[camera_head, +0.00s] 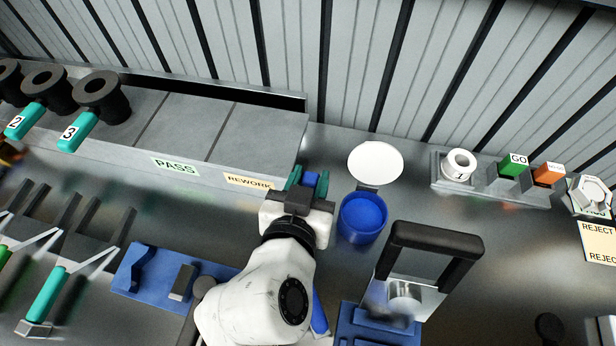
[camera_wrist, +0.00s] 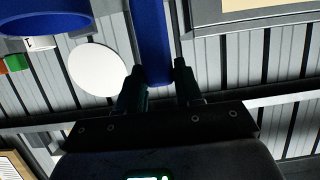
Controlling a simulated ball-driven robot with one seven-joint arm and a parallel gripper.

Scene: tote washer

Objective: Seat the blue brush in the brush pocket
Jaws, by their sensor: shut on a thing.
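My gripper (camera_head: 308,182) is shut on the blue brush (camera_head: 311,179), whose end shows between the two dark green fingers. In the wrist view the brush (camera_wrist: 152,35) is a long blue shaft running up from between the fingertips (camera_wrist: 158,68). My wrist hides much of it in the head view. An open blue round cup (camera_head: 362,216) stands just right of the gripper, apart from it; it also shows at the top left of the wrist view (camera_wrist: 42,18). I cannot tell for sure which thing is the brush pocket.
A grey bench with PASS (camera_head: 175,167) and REWORK (camera_head: 248,181) labels lies behind and left. A white disc (camera_head: 375,162) is behind the cup. A black-handled fixture (camera_head: 437,238) stands at front right. A blue holder (camera_head: 160,280) lies left of my arm.

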